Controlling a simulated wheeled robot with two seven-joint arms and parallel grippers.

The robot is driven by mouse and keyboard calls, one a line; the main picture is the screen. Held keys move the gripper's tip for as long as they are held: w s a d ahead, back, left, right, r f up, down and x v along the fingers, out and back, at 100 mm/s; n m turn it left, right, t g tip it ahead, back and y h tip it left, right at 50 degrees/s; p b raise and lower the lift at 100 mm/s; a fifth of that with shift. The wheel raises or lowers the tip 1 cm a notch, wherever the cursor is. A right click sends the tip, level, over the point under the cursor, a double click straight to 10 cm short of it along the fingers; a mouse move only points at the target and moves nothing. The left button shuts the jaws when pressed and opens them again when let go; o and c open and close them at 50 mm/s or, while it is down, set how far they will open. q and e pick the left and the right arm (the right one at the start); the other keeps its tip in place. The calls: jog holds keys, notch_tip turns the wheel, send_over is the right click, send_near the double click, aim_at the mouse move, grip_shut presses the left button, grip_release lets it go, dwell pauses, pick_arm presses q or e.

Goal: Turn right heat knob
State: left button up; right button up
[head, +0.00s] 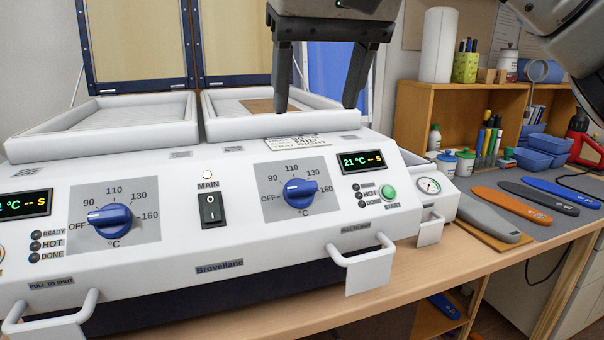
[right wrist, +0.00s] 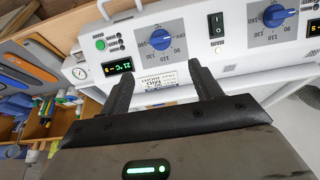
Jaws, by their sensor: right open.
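The right heat knob (head: 299,193) is a blue dial on a grey scale plate on the sloped white front panel. The scale runs from OFF through 90, 110 and 130 to 160. Its pale mark seems to face the OFF side, but it is small. In the right wrist view the knob (right wrist: 161,39) shows beyond the fingertips, with the scale upside down. My right gripper (head: 316,106) is open and empty, above and behind the knob, apart from it. Its two fingers (right wrist: 162,68) are spread wide. My left gripper is not in view.
The left heat knob (head: 110,220) and black main switch (head: 210,209) are left of the right knob. The display (head: 361,161) and green start button (head: 388,193) are to its right. Insoles (head: 511,204) lie on the mat at right.

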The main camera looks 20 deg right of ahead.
aim_at(302, 182)
jog(key=x, duration=1.3)
jog(key=shift+s+a, duration=0.1)
jog(key=c, duration=1)
